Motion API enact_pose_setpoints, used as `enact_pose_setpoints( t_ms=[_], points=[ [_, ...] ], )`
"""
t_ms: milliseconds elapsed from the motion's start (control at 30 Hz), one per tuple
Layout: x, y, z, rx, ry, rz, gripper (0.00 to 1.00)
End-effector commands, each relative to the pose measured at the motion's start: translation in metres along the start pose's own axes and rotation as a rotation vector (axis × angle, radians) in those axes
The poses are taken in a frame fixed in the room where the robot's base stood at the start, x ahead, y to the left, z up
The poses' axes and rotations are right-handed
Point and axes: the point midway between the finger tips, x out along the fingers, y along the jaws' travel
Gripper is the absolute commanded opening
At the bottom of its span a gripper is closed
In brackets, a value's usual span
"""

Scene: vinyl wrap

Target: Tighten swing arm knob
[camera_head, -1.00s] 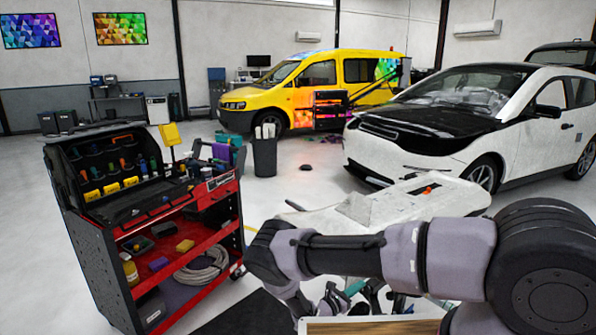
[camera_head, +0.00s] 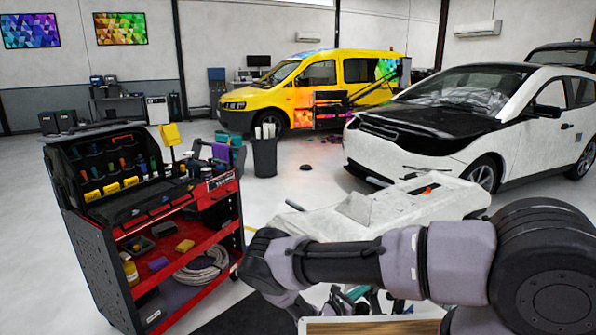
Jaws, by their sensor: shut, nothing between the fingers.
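I cannot make out a swing arm knob in the head view. A work stand with white, teal and dark parts (camera_head: 372,298) shows low in the centre, partly hidden below my grey and black arm. A large pale panel (camera_head: 425,208) with a crumpled grey piece on it lies above that stand. My arm reaches from the right edge to the left across the picture and then bends down. My gripper is not visible, so its place relative to the knob cannot be seen.
A red and black tool cart (camera_head: 205,240) with tools and a coiled cable (camera_head: 203,268) stands at left. A wooden-topped surface (camera_head: 370,327) is at the bottom edge. A bin (camera_head: 265,155), yellow van (camera_head: 310,85) and white car (camera_head: 440,125) stand behind. Open floor lies between.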

Motion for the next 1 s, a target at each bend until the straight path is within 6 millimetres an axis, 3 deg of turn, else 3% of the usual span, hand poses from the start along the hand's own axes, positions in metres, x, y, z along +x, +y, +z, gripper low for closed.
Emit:
enact_pose_setpoints(
  t_ms=[533, 1000],
  points=[
    [-0.004, -0.002, 0.007, -0.002, 0.002, 0.001, 0.0],
    [-0.056, -0.002, 0.007, 0.0, 0.002, 0.002, 0.0]
  ],
)
